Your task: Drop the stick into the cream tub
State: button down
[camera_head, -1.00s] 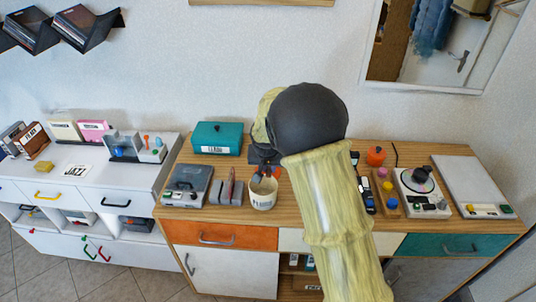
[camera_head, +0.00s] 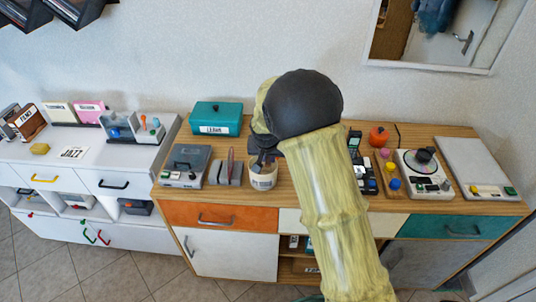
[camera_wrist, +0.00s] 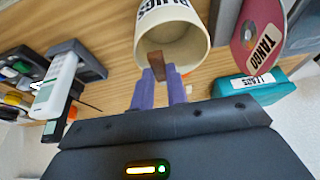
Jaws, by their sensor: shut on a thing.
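The cream tub (camera_head: 263,180) stands on the wooden cabinet top, and its label reads "PLUGS" in the wrist view (camera_wrist: 194,35). My gripper (camera_head: 263,160) is at the tub's mouth, partly hidden by my own arm in the head view. In the wrist view my gripper's purple fingers (camera_wrist: 160,88) are shut on a brown stick (camera_wrist: 157,68). The stick's end shows against the tub's open mouth. How deep it reaches inside is unclear. I cannot pick out the stick in the head view.
A grey rack (camera_head: 225,174) holding discs stands just left of the tub, with a grey player (camera_head: 186,167) beyond it. A teal box (camera_head: 217,118) is behind. Right of my arm are a tray of coloured knobs (camera_head: 389,176) and a turntable (camera_head: 423,172).

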jog(key=shift+f, duration=0.5)
jog(key=c, duration=1.3)
grip_release()
jog(key=shift+r, duration=0.15)
jog(key=b+v, duration=0.1)
jog(key=v, duration=1.6)
jog(key=shift+s+b, duration=0.15)
jog(key=shift+b, duration=0.25)
